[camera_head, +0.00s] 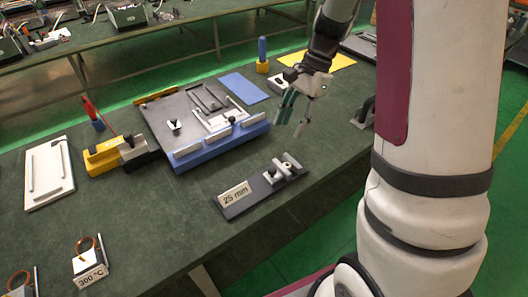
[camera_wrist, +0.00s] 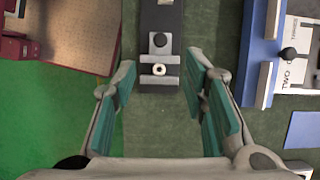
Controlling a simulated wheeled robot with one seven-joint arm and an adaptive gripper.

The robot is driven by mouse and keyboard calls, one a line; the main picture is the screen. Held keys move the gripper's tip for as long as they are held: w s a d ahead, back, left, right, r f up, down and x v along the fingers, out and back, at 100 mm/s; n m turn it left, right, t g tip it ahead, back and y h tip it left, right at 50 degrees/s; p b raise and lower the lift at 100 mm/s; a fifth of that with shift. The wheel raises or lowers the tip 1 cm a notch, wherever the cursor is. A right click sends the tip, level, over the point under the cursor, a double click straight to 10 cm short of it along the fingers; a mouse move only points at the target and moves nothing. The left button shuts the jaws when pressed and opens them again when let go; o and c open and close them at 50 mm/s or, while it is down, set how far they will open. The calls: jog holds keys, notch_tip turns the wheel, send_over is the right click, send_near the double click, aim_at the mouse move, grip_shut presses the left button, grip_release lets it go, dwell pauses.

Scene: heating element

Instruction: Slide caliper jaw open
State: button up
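The caliper is a dark bar with a "25 mm" label (camera_head: 234,194) and metal jaw blocks (camera_head: 284,169) at its right end, lying flat on the green table. In the wrist view the dark bar (camera_wrist: 160,22) runs down from the top edge, with a grey jaw block bearing a light ring (camera_wrist: 159,70) near its lower end. My gripper (camera_head: 291,114) is open and empty, above the table and behind the caliper in the head view. In the wrist view its teal fingers (camera_wrist: 161,85) stand on either side of the bar's end, apart from it.
A blue-edged fixture (camera_head: 222,143) with a grey plate stands behind the caliper. A yellow-and-black block (camera_head: 116,155) and a white tray (camera_head: 49,172) are to its left. The "300 °C" part (camera_head: 90,266) is at front left.

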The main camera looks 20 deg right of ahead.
aim_at(273, 169)
jog(key=x, duration=1.4)
jog(key=shift+w+d+f, duration=0.2)
jog(key=shift+d+f, duration=0.05)
jog(key=shift+f, duration=0.15)
jog(key=shift+c, duration=0.6)
grip_shut()
